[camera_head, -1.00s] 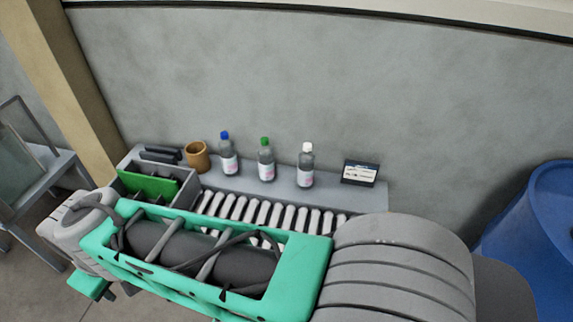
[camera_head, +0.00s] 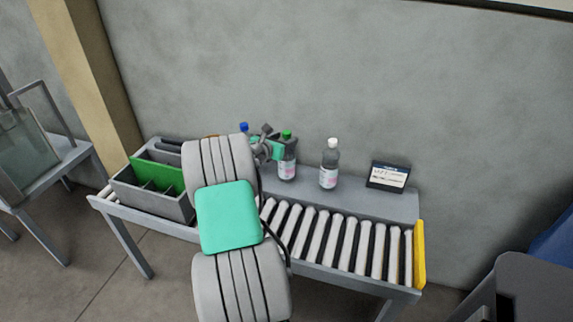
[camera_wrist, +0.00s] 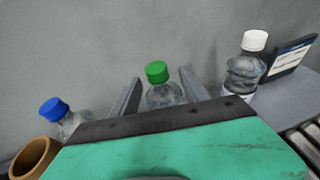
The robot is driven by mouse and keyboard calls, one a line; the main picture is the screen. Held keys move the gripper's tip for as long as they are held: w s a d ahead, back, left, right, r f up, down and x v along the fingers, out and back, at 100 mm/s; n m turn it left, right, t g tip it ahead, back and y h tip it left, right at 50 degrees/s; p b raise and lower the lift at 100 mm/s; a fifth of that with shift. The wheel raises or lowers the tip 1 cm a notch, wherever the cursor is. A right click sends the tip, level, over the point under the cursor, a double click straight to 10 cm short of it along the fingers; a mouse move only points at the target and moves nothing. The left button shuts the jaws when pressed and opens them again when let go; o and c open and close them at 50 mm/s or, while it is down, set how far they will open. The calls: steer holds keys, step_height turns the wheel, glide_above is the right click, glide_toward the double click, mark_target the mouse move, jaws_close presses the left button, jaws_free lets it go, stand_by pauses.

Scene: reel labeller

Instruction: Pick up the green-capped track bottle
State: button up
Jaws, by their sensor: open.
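The green-capped bottle (camera_head: 287,158) stands upright on the grey shelf behind the rollers. In the wrist view its green cap (camera_wrist: 157,72) and clear shoulder show between the two fingers of my gripper (camera_wrist: 155,90); its lower part is hidden behind the gripper body. My gripper (camera_head: 268,145) is open, with one finger on each side of the bottle in the wrist view. I cannot tell whether either finger touches it. The blue-capped bottle (camera_wrist: 62,117) is to the left and the white-capped bottle (camera_wrist: 246,66) to the right, both upright.
A small sign (camera_head: 388,176) stands right of the bottles. A brown cup (camera_wrist: 34,157) is at the left, mostly hidden by my arm in the head view. A grey divided bin (camera_head: 155,200) sits at the left end. White rollers (camera_head: 335,240) run in front of the shelf.

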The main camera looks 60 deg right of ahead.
steer(key=x, duration=0.4)
steer(key=shift+d+f+b, duration=0.25)
steer(key=shift+b, duration=0.05)
steer(key=shift+d, duration=0.45)
steer(key=shift+c, duration=0.3)
steer(key=shift+a, duration=0.1)
steer(key=c, duration=1)
steer(key=shift+f, duration=0.1)
jaws_close()
